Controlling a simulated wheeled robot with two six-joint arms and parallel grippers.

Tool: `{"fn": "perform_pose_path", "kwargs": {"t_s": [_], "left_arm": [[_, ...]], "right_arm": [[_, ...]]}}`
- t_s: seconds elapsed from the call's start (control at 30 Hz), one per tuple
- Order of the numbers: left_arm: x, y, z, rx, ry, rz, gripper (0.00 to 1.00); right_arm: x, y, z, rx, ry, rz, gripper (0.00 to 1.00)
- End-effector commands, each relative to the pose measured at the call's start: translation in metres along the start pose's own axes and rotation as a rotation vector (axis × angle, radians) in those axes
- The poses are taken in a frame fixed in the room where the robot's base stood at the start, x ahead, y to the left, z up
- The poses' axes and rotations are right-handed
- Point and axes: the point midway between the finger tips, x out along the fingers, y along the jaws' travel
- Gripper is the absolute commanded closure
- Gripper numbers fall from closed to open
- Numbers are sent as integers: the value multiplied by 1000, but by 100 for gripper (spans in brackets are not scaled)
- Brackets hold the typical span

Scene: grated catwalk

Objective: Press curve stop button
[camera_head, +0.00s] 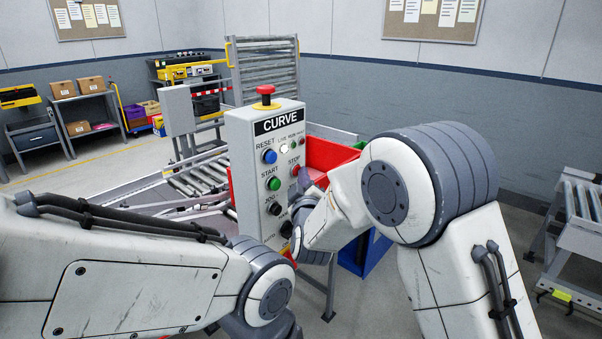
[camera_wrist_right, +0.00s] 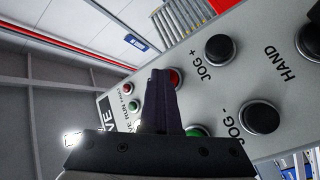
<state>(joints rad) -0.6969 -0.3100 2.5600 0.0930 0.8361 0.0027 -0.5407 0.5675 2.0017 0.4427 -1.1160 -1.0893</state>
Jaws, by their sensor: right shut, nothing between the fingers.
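The white control box labelled CURVE (camera_head: 240,132) stands in front of me.
A red mushroom button (camera_head: 265,90) sits on top of the box. Black JOG buttons (camera_wrist_right: 218,48) are near the fingers in the wrist view. A roller conveyor (camera_head: 200,178) runs behind the box, with red and blue bins (camera_head: 328,154) behind my right arm.

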Motion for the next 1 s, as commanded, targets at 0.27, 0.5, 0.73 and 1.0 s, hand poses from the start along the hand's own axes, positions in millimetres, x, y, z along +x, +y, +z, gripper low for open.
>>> {"fn": "perform_pose_path", "kwargs": {"t_s": [0.27, 0.5, 0.73, 1.0], "left_arm": [[1, 0, 0, 0, 0, 0, 100], [7, 0, 0, 0, 0, 0, 100], [9, -1, 0, 0, 0, 0, 100], [9, -1, 0, 0, 0, 0, 100]], "right_arm": [[-2, 1, 1, 0, 2, 0, 100], [-11, 8, 8, 0, 1, 2, 100], [-17, 13, 12, 0, 2, 0, 100], [-18, 13, 12, 0, 1, 1, 100]]}}
